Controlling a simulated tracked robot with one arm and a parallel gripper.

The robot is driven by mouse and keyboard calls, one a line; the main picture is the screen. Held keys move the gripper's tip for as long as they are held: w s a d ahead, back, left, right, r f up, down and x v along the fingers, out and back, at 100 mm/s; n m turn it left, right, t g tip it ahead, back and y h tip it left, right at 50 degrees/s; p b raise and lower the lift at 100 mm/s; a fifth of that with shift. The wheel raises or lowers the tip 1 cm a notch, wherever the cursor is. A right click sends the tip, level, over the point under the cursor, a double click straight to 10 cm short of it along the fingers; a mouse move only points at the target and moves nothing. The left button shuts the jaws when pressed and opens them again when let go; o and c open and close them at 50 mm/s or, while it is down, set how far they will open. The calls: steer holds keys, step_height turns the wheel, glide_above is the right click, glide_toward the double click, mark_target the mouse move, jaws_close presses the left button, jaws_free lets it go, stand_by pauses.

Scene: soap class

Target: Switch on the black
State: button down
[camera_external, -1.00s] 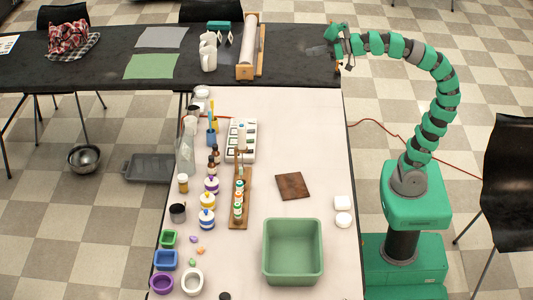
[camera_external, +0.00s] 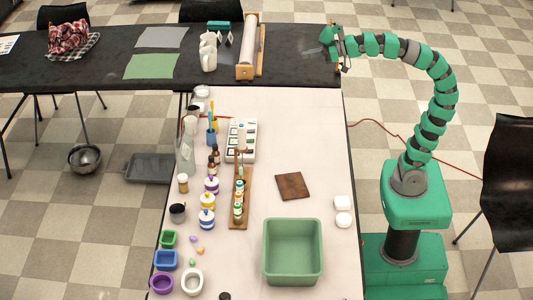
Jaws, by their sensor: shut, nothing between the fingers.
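My gripper (camera_external: 343,66) is at the end of the green arm, over the right end of the black table (camera_external: 290,68). It is shut and empty, and its fingers point down. A small dark grey patch or flat thing (camera_external: 314,51) lies on the black table just left of the gripper. It is too dark and small to tell what it is. I cannot make out a switch, and part of the tabletop there is hidden by my arm.
The white table (camera_external: 320,150) in front holds a green bin (camera_external: 292,224), a brown square (camera_external: 292,186), bottles and pots. A red cable (camera_external: 400,137) runs along the floor.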

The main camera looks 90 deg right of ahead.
steer(key=w+d+f+g+p, duration=0.2)
steer(key=w+f, duration=0.4)
steer(key=f, duration=0.3)
steer(key=w+d+f+g+p, duration=0.1)
steer(key=w+d+f+g, duration=0.1)
steer(key=w+f, duration=0.55)
steer(key=w+d+f+g+p, duration=0.1)
steer(key=d+f+g+p, duration=0.1)
steer(key=f, duration=1.6)
steer(key=shift+d+f+g+p, duration=0.3)
steer(key=shift+d+f+g, duration=0.1)
steer(key=shift+d+g, duration=0.25)
steer(key=shift+w+a, duration=0.1)
